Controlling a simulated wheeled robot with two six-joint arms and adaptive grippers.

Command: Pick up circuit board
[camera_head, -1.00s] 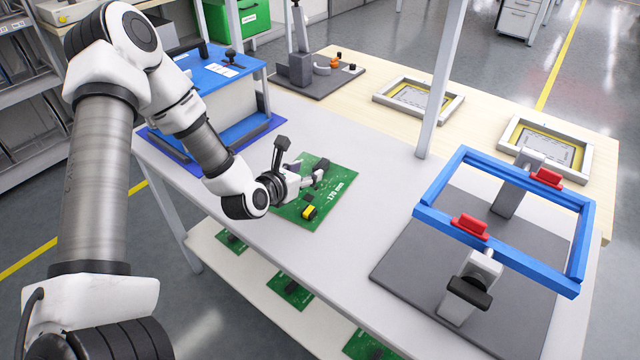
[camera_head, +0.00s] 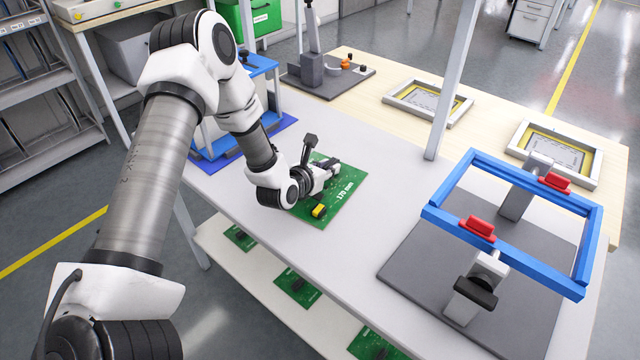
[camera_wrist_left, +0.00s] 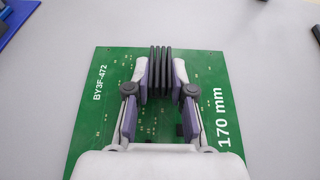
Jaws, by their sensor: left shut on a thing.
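The green circuit board (camera_head: 347,192), printed "170 mm", is on the white table top, left of the blue frame. A yellow part (camera_head: 319,210) sits near its front edge. In the left wrist view the board (camera_wrist_left: 82,140) also carries the print "BY3F-472". My left gripper (camera_head: 334,166) is over the board, shut on its black ribbed part (camera_wrist_left: 160,60), with a finger on each side. I cannot tell if the board is lifted at all. The gripper and wrist hide the board's left and near parts. My right gripper is not in view.
A blue frame (camera_head: 448,222) with red clamps stands on a grey plate (camera_head: 400,262) at right. A blue stand (camera_head: 213,165) is at back left. Yellow-and-white framed fixtures (camera_head: 392,97) lie on the wooden table behind a post (camera_head: 452,90). More green boards (camera_head: 297,287) lie on the lower shelf.

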